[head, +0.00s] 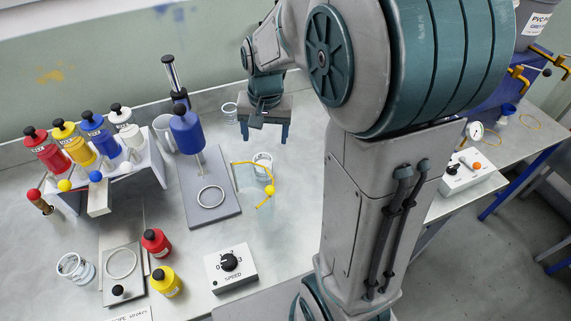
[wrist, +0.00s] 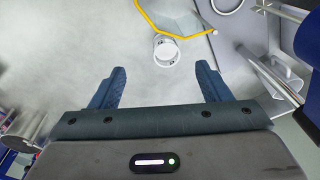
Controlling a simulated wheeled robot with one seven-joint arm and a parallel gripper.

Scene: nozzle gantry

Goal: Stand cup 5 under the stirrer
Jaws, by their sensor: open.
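The stirrer has a blue motor (head: 187,130) on a stand, with a thin shaft pointing down over a grey base plate (head: 190,207). A white ring (head: 210,197) marks the plate, and no cup stands in it. A clear, pale cup (head: 262,161) stands on the bench right of the plate, by the yellow-edged guard (head: 268,190). The same cup shows in the wrist view (wrist: 166,51), apart from the fingers; its number is unreadable. My gripper (head: 266,135) is open and empty behind that cup. Its two blue fingers (wrist: 160,85) point towards it.
Other cups stand at the back (head: 230,112) and front left (head: 74,267). A rack (head: 120,180) of coloured bottles is left. Red (head: 155,243) and yellow (head: 166,282) bottles and a speed box (head: 230,268) are in front. Bench right of the guard is clear.

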